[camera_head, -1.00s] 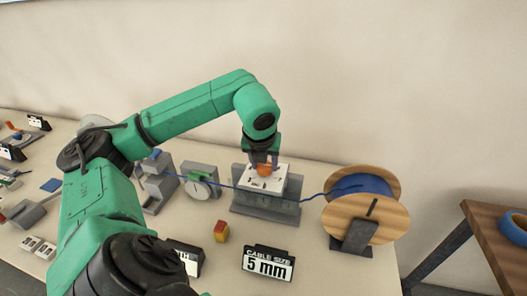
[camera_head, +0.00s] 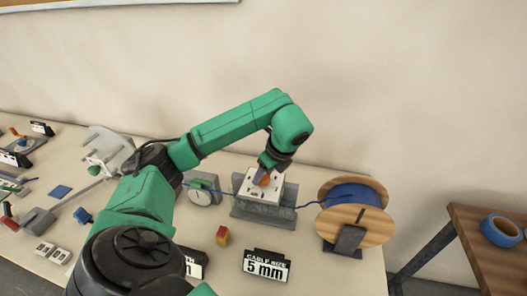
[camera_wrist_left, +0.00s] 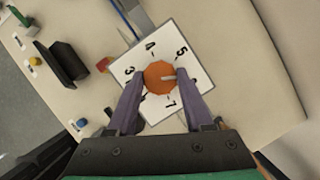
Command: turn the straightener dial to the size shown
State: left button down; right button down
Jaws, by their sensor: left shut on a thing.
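The straightener (camera_head: 262,210) is a grey block at the table's middle, with a white numbered plate (camera_head: 250,187) on top. The orange dial (camera_head: 265,181) sits on the plate; it also shows in the left wrist view (camera_wrist_left: 154,84). My left gripper (camera_wrist_left: 159,74) is shut on the dial, one finger on each side. The dial's pale pointer mark aims toward the right finger, past the 5 and near a number that finger partly hides. The 3, 4, 5 and 7 are readable. A black sign (camera_head: 266,266) reads "CABLE SIZE 5 mm". My right gripper is out of view.
A wooden spool (camera_head: 352,224) of blue cable stands right of the straightener, its cable running left across it. A grey dial gauge (camera_head: 203,194) stands to the left. A red and yellow block (camera_head: 222,236) lies in front. A brown table (camera_head: 475,240) is at far right.

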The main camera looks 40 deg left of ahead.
pick_arm(q)
jog(key=n+g+p, duration=0.1)
jog(key=n, duration=0.1)
jog(key=n+p, duration=0.2)
jog(key=shift+w+r+n+g+p, duration=0.2)
jog(key=shift+n+g+p, duration=0.1)
jog(key=shift+g, duration=0.1)
jog(key=n+g+h+p, duration=0.1)
jog(key=n, duration=0.3)
jog(key=shift+f+p, duration=0.2)
jog(key=shift+p, duration=0.2)
jog(key=shift+c, duration=1.5)
grip_release()
